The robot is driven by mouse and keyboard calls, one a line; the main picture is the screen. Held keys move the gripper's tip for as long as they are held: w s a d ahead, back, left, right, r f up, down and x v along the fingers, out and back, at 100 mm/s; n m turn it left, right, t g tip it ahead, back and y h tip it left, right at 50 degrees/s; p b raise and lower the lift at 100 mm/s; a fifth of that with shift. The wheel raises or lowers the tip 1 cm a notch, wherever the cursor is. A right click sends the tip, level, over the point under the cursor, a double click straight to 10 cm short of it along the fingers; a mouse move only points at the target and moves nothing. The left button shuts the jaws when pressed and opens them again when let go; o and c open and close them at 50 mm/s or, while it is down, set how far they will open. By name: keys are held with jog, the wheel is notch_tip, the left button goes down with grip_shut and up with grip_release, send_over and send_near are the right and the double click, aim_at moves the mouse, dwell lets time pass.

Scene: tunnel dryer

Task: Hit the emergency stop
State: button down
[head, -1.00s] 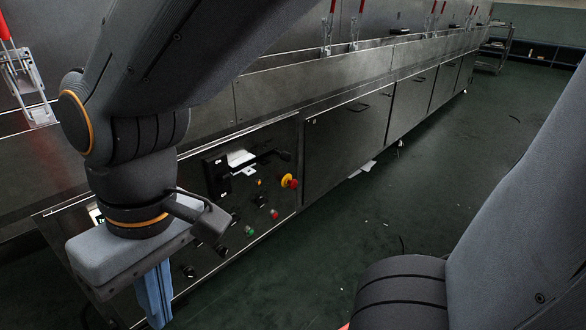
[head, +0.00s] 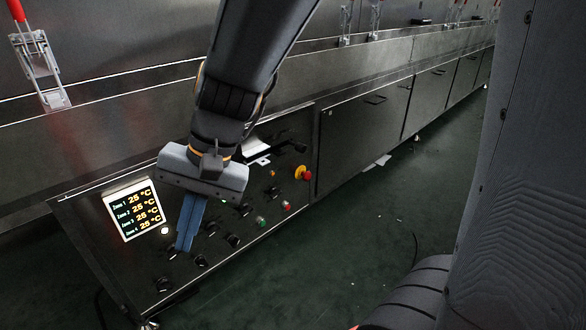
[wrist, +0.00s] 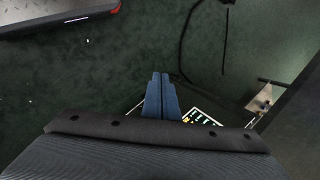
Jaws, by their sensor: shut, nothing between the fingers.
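The emergency stop (head: 304,173), a red mushroom button on a yellow collar, sits at the upper right of the dark control panel (head: 130,262) in the head view. My gripper (head: 183,248) has blue fingers that are shut and empty, pointing down in front of the panel. It is to the left of and lower than the emergency stop, and apart from it. In the wrist view the shut fingers (wrist: 160,78) point over the green floor. The emergency stop is not seen there.
A lit temperature display (head: 134,211) is at the panel's left. Several black knobs, a green button (head: 261,222) and a small red button (head: 286,206) lie below the emergency stop. Dark cabinet doors (head: 362,125) run to the right. The green floor (head: 345,240) in front is largely open.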

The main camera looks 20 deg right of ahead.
jog(key=w+d+f+m+t+y, duration=0.1)
jog(key=w+d+f+m+t, duration=0.25)
jog(key=w+d+m, duration=0.55)
jog(key=w+d+f+m+t+y, duration=0.1)
jog(key=w+d+f+m+t, duration=0.1)
jog(key=w+d+f+m, duration=0.55)
jog(key=w+d+f+m+t+h, duration=0.2)
jog(key=d+m, duration=0.4)
jog(key=d, duration=0.9)
jog(key=w+d+f+m+t+h+b, duration=0.1)
jog(key=w+d+f+m, duration=0.3)
jog(key=d, duration=1.1)
jog(key=shift+m+t+h+b, duration=0.4)
jog(key=shift+m+h, duration=0.3)
jog(key=shift+m, duration=0.55)
jog(key=b, duration=0.6)
send_near(306, 175)
jog(key=w+f, duration=0.3)
jog(key=f, duration=0.3)
jog(key=shift+w+f, duration=0.2)
jog(key=shift+w, duration=0.05)
